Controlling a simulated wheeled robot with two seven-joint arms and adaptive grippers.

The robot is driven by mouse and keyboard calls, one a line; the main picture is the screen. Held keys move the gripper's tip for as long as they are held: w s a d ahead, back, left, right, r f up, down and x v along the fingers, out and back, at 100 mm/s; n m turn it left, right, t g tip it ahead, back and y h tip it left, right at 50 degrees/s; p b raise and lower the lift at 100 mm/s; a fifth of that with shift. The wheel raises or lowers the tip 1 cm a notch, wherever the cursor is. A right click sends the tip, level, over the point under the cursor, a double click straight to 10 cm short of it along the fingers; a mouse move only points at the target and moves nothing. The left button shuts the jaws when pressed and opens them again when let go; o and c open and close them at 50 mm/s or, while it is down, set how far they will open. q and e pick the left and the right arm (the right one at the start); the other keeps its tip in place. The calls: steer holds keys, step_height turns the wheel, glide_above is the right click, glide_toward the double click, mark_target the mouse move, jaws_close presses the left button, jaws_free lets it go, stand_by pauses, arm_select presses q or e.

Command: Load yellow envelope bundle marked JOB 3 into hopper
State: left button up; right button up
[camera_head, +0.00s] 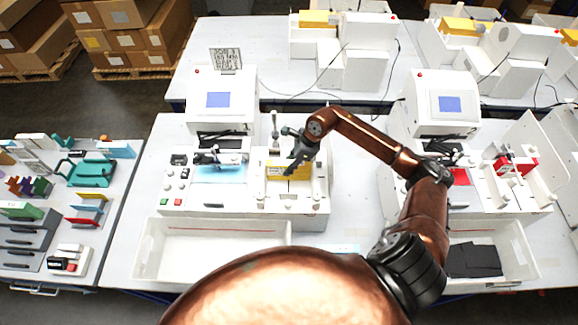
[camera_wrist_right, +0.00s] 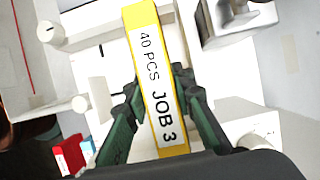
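The yellow envelope bundle (camera_head: 276,171) is at the right part of the left white plotter machine (camera_head: 240,208). In the right wrist view the bundle (camera_wrist_right: 150,45) has a white face reading "40 PCS JOB 3" and yellow edges. My right gripper (camera_head: 293,160) reaches down over the bundle. In the right wrist view its green-and-dark fingers (camera_wrist_right: 157,85) are on both sides of the bundle and appear to press on it. The hopper (camera_head: 303,191) seems to be the white bay around the bundle; whether the bundle rests on its floor is hidden. My left gripper is not in view.
A white empty bin (camera_head: 210,262) stands in front of the machine. A screen unit (camera_head: 218,100) and a sign (camera_head: 225,58) stand behind it. A second plotter (camera_head: 470,190) is on the right, and a side table (camera_head: 60,215) with colored items on the left.

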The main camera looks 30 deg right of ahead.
steer(key=o, duration=0.4)
steer(key=shift+s, duration=0.15)
steer(key=shift+o, duration=0.2)
steer(key=shift+r, duration=0.15)
steer(key=shift+d+r, duration=0.25)
steer(key=shift+r, duration=0.1)
steer(key=b+v, duration=0.3)
steer(key=v, duration=0.7)
steer(key=shift+s+r, duration=0.1)
steer(key=shift+s, duration=0.05)
steer(key=shift+d+r, duration=0.15)
steer(key=shift+r, duration=0.3)
